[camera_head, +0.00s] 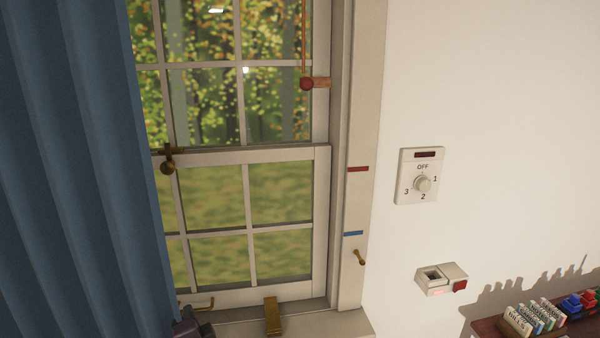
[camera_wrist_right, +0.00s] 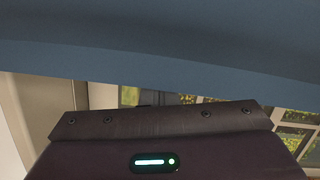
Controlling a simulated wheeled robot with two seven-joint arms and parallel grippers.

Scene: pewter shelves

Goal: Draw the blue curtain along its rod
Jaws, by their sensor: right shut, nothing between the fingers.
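The blue curtain (camera_head: 75,160) hangs in folds down the left side of the head view and covers the left part of the window. Its right edge slants down to the bottom of the picture. Its rod is out of view. My right gripper (camera_head: 190,328) shows only as a dark piece at the bottom edge, by the curtain's lower right edge. It is shut with nothing held. In the right wrist view the curtain (camera_wrist_right: 160,50) spans the top, across and beyond the dark gripper body (camera_wrist_right: 160,130). Its fingertips are hidden there. My left gripper is not in view.
The sash window (camera_head: 240,200) has a brass latch (camera_head: 168,163) and a brass piece (camera_head: 272,316) at the sill. A red knob (camera_head: 306,84) hangs on a cord. A dial panel (camera_head: 420,176) and a small box (camera_head: 441,279) are on the wall. A shelf (camera_head: 490,328) holds small items.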

